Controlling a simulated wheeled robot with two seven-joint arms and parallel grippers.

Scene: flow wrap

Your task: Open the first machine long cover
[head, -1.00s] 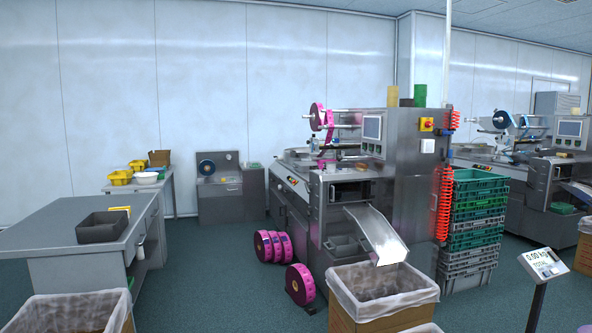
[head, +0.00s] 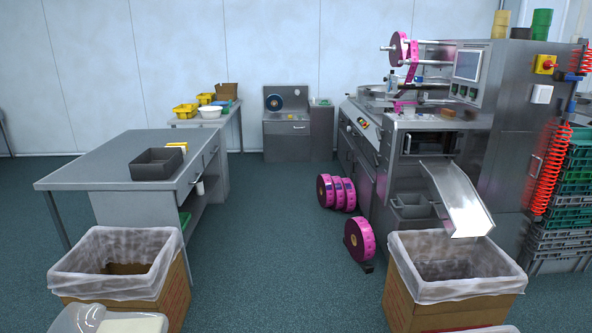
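The first machine (head: 470,110) is a grey steel wrapping machine at the right of the head view. It has a control screen (head: 467,65), a pink film reel (head: 399,49) on top and a sloping metal chute (head: 460,198) at its front. Its long left side, with low panels (head: 360,150), runs away from me and is seen at a steep angle. I cannot tell which panel is the long cover or whether it is open. Neither of my grippers is in view.
Lined cardboard boxes stand before the chute (head: 400,270) and at the left (head: 170,290). A grey table (head: 110,160) stands at the left. Open floor (head: 270,230) lies between table and machine. Stacked crates (head: 570,210) stand at the right.

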